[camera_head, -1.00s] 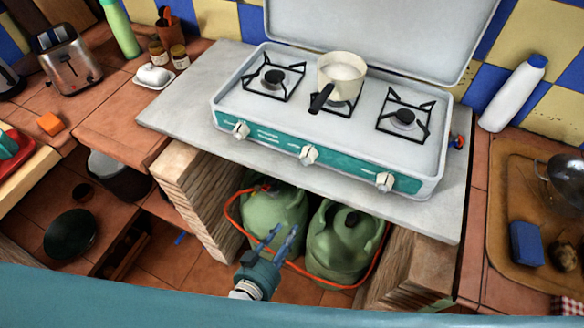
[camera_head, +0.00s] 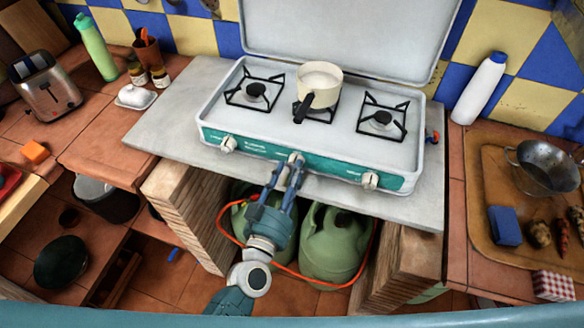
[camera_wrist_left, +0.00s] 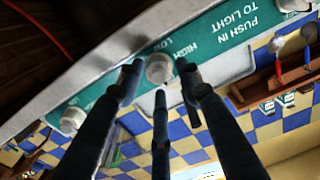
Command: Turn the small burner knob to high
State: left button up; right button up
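The white camping stove (camera_head: 205,118) has a teal front panel with three white knobs: left (camera_head: 229,144), middle (camera_head: 295,159) and right (camera_head: 370,180). My left gripper (camera_head: 287,168) is at the middle knob, coming from below and in front. In the left wrist view, that knob (camera_wrist_left: 159,68) sits between the spread tips of my left gripper (camera_wrist_left: 159,76), with small gaps at its sides. I cannot tell whether any finger touches it. "HIGH", "LOW" and "PUSH IN TO LIGHT" are printed beside it. My right gripper is not in view.
A cream saucepan (camera_head: 321,84) stands on the middle burner, its dark handle toward the front. The left burner (camera_head: 255,90) and right burner (camera_head: 381,119) are bare. Green gas bottles (camera_head: 335,245) with an orange hose stand under the grey slab (camera_head: 160,125).

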pick_arm(q)
jog(key=shift+w+d, duration=0.2)
jog(key=shift+w, duration=0.4)
jog(key=c, duration=0.9)
jog(key=shift+o, duration=0.2)
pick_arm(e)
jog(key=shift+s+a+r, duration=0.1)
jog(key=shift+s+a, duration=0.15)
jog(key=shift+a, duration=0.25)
